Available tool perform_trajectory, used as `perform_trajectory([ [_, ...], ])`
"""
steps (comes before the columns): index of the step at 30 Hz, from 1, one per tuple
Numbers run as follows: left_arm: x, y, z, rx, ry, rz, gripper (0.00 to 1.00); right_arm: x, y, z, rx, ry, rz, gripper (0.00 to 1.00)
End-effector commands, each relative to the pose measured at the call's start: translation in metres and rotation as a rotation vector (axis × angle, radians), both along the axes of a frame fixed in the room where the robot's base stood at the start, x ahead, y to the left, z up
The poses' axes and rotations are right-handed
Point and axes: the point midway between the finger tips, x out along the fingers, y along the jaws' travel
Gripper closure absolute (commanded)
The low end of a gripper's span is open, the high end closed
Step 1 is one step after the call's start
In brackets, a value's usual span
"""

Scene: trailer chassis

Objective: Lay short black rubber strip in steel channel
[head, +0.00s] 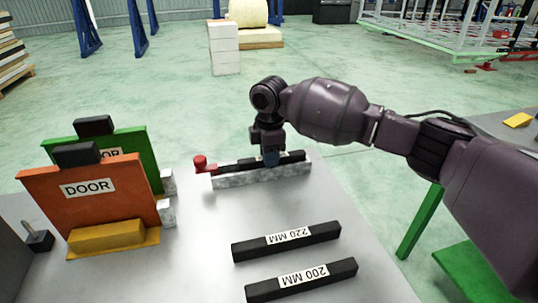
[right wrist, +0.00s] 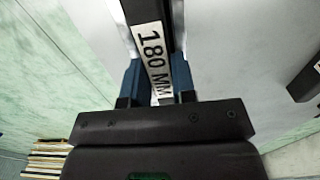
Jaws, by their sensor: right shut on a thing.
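The steel channel (head: 262,177) lies on the grey table, with a red knob-like piece (head: 202,164) at its left end. My right gripper (head: 271,160) points down at the channel and is shut on a black rubber strip (head: 293,156). In the right wrist view this strip (right wrist: 152,45) is labelled 180 MM and sits between the blue fingertips (right wrist: 157,85). The strip runs along the channel at its top; I cannot tell whether it rests on the channel floor. Two longer black strips lie nearer, labelled 220 MM (head: 323,233) and 200 MM (head: 343,271). My left gripper is out of view.
An orange DOOR panel (head: 90,205) and a green one (head: 140,142) stand at the left with black blocks on top. A yellow block (head: 107,236) is in front of the orange panel. The table between the panels and the loose strips is clear.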

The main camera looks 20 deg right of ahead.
Motion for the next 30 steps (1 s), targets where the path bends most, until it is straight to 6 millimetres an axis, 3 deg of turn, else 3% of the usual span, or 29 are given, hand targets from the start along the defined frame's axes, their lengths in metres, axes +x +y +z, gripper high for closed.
perform_trajectory([
  [21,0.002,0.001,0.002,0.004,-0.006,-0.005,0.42,-0.001,0.0,-0.016,-0.001,0.007,0.0,1.0],
  [22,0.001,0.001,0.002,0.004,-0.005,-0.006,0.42,-0.002,0.0,-0.017,-0.002,0.008,0.0,0.74],
  [27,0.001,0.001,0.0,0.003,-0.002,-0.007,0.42,-0.003,0.0,-0.021,-0.003,0.015,0.001,0.49],
  [30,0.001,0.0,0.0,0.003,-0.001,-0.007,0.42,-0.003,0.001,-0.022,-0.003,0.018,0.002,0.49],
])
